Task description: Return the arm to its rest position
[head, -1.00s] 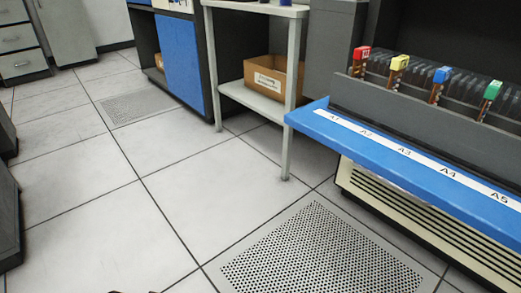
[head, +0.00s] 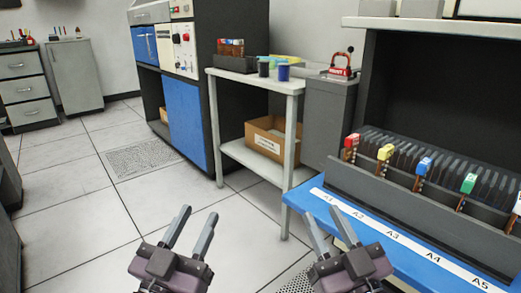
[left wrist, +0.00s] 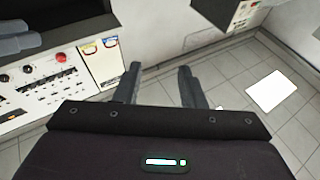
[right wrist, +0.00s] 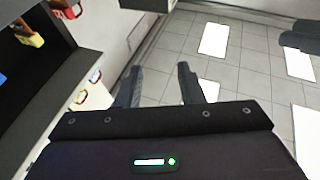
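My left gripper (head: 190,232) is raised in front of me at the bottom of the head view. Its two fingers are apart with nothing between them, as the left wrist view (left wrist: 160,85) also shows. My right gripper (head: 329,232) is raised beside it, to the right. Its fingers are apart and empty, as the right wrist view (right wrist: 160,88) also shows. In the head view the right gripper overlaps the picture of the blue shelf edge; I cannot tell the gap between them.
A blue ledge (head: 420,254) labelled A1 to A5 fronts a card rack with coloured tabs at the right. A white side table (head: 255,83) holds cups and a card tray, with a cardboard box (head: 280,139) below. Open tiled floor (head: 75,215) lies at the left.

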